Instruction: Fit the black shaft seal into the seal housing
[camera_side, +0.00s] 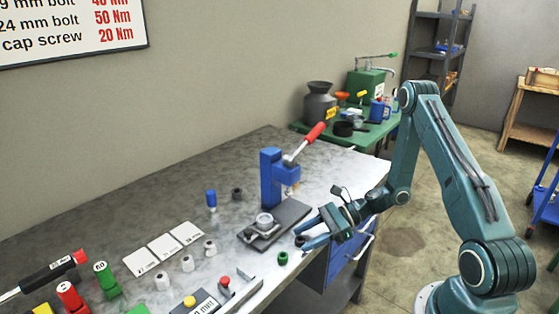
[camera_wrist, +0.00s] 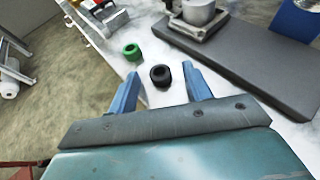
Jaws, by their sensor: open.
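A black shaft seal (camera_wrist: 160,75) lies on the bench near its front edge, between my gripper's two blue fingers in the wrist view. In the side view the black seal (camera_side: 299,241) shows partly between the fingertips. My gripper (camera_side: 303,237) is open, low over the bench at the right, and holds nothing. The seal housing looks to be the grey cylinder (camera_side: 264,220) seated in a fixture on the dark press base (camera_side: 283,222), up and left of my gripper. In the wrist view this cylinder (camera_wrist: 198,12) is at the top, beyond the seal.
A green ring (camera_side: 283,258) lies close to the black seal, towards the bench edge. A blue press (camera_side: 270,178) with a red-handled lever stands behind the housing. Pale rings (camera_side: 187,263), white cards (camera_side: 165,247) and a dark ring (camera_side: 237,194) are to the left.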

